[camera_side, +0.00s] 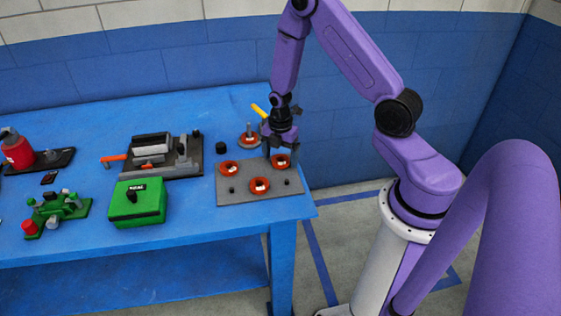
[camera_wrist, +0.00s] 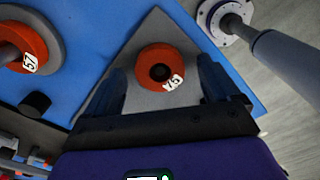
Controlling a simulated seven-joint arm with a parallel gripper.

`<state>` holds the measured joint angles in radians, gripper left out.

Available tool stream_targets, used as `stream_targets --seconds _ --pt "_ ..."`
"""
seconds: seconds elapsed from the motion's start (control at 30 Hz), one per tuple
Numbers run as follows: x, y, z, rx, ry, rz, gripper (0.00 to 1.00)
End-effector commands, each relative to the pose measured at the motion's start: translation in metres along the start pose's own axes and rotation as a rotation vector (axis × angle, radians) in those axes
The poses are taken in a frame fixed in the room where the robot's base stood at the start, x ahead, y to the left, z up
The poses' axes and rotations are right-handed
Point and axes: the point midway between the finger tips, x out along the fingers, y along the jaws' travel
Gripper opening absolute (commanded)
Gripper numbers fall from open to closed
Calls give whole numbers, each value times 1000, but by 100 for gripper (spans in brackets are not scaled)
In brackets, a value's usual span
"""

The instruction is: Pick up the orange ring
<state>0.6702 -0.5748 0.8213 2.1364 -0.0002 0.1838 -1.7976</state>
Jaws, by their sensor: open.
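An orange ring (camera_side: 281,162) with a white label sits on the far right part of a grey plate (camera_side: 245,192). In the wrist view this ring (camera_wrist: 150,55) lies ahead between my fingers, around a dark peg. My gripper (camera_side: 281,153) is open just above it, pointing down. In the wrist view my gripper (camera_wrist: 163,80) shows a finger on each side, apart from the ring. Two more orange rings, one at the left (camera_side: 229,168) and one at the front (camera_side: 260,185), sit on the plate. Another orange ring (camera_side: 249,139) is around a post on a round stand behind.
A green box (camera_side: 138,202), a grey fixture (camera_side: 165,160) with an orange-handled part and a small black cylinder (camera_side: 221,148) stand left of the plate. The blue table's (camera_side: 200,215) right edge is close to the plate. The front strip of table is clear.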

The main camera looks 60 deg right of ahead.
Motion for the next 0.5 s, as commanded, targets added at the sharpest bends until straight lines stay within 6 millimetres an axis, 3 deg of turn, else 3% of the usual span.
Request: stream_targets --seconds 0.27,0.43,0.5 --pt "2 0 0 0 0 1 89" --pt "2 0 0 0 0 0 34" --pt "2 0 0 0 0 0 28"
